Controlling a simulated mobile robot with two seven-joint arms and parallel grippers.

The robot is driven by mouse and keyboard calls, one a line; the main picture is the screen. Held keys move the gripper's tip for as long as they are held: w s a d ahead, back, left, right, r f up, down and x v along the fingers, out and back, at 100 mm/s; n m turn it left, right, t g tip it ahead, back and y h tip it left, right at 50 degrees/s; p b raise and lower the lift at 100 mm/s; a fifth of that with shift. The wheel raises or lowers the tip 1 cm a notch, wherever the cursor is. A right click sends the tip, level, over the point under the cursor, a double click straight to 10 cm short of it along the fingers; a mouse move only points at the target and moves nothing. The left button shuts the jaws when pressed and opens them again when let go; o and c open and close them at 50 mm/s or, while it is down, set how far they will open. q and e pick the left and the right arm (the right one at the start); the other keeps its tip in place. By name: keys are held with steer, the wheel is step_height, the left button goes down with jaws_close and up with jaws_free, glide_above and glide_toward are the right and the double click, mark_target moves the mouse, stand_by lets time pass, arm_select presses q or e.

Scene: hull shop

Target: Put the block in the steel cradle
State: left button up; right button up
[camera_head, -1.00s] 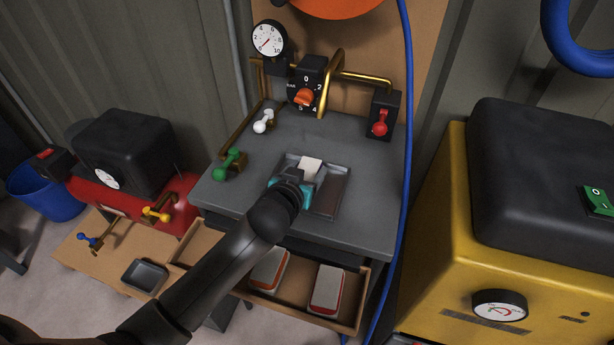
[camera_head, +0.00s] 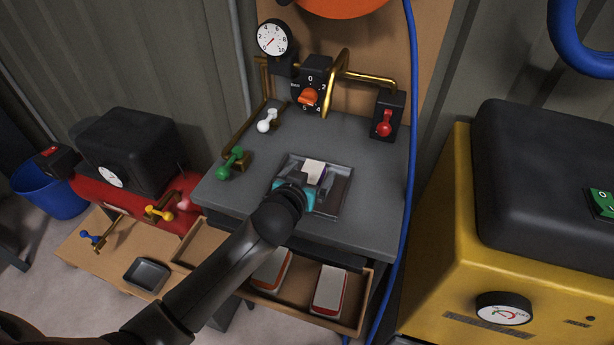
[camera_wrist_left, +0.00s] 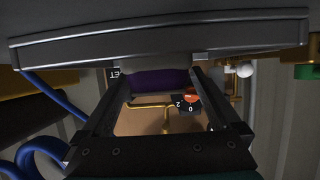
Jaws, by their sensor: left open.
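The block (camera_head: 314,168) shows a pale top in the head view. A purple face of it shows in the wrist view (camera_wrist_left: 158,84). It sits at the left part of a shallow grey steel tray (camera_head: 338,200) on the workbench, which looks like the cradle. My left gripper (camera_head: 308,184), teal at its end, is at the near side of the block. It is open, with one finger on each side of the block in the wrist view (camera_wrist_left: 157,98). Whether the fingers touch the block is hidden. My right gripper is not in view.
An orange dial (camera_head: 308,97) and brass pipes stand behind. A blue hose (camera_head: 411,120) hangs at the right. The tray's right side is empty.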

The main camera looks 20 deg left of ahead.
arm_select(q)
steer(key=p+v, duration=0.2)
steer(key=v, duration=0.8)
steer(key=shift+s+r+p, duration=0.2)
steer(key=shift+s+p, duration=0.05)
steer(key=shift+p, duration=0.1)
steer(key=shift+s+r, duration=0.25)
steer(key=shift+s, duration=0.4)
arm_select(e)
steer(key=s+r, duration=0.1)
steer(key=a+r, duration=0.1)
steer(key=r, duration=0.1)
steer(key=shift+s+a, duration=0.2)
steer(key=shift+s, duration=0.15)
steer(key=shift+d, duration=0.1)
